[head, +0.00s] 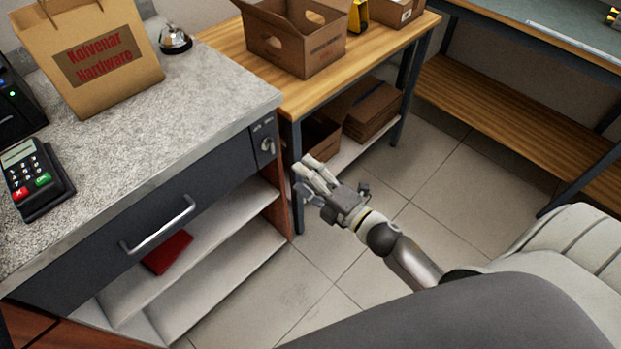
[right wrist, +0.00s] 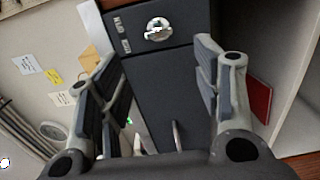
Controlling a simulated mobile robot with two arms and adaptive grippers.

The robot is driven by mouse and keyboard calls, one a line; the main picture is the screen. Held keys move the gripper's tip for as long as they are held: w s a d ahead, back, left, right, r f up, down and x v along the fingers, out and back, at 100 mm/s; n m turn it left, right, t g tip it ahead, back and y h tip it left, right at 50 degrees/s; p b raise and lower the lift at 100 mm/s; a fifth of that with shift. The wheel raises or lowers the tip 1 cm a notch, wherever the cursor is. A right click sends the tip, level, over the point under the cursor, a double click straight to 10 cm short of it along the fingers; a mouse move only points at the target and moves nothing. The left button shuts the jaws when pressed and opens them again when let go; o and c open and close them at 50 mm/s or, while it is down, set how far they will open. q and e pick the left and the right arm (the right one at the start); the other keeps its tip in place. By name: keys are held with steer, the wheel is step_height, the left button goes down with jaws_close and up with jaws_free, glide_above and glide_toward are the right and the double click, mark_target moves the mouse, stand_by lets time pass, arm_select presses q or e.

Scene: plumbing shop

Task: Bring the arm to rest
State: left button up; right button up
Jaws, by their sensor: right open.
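My right gripper (head: 312,180) is in the middle of the head view, in the air over the tiled floor. It is in front of the right end of the counter, near the drawer lock (head: 267,145). In the right wrist view its two fingers (right wrist: 165,95) stand wide apart with nothing between them. The dark drawer front (right wrist: 160,85) and the lock (right wrist: 158,29) lie beyond the fingers. My right arm (head: 410,262) reaches in from the lower right. My left gripper does not show.
The speckled counter (head: 150,150) holds a Kolvenar Hardware bag (head: 95,55), a card terminal (head: 35,177) and a bell (head: 174,40). The drawer handle (head: 160,226) juts out. A wooden table (head: 375,50) carries a cardboard box (head: 295,40). Floor (head: 430,170) is free to the right.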

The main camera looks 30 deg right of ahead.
steer(key=shift+s+d, duration=0.2)
steer(key=shift+s, duration=0.4)
steer(key=s+d+f+m+g+h, duration=0.2)
steer(key=s+f+m, duration=0.15)
steer(key=f, duration=0.55)
steer(key=s+d+f+m+g+h, duration=0.1)
steer(key=s+f+m+g, duration=0.2)
steer(key=f, duration=0.7)
steer(key=s+d+f+m+g+h, duration=0.1)
steer(key=s+d+f+m+h, duration=0.2)
steer(key=f, duration=0.6)
steer(key=s+a+f+m+g, duration=0.1)
steer(key=s+f+m+g, duration=0.2)
steer(key=s+f, duration=0.3)
steer(key=s+a+f+m+g, duration=0.1)
steer(key=s+f+m+g, duration=0.2)
steer(key=s, duration=1)
steer(key=s+a+f+m+g+p, duration=0.1)
steer(key=s+f+m+g, duration=0.3)
steer(key=s+f, duration=0.5)
steer(key=shift+s+a, duration=0.2)
steer(key=shift+s, duration=0.65)
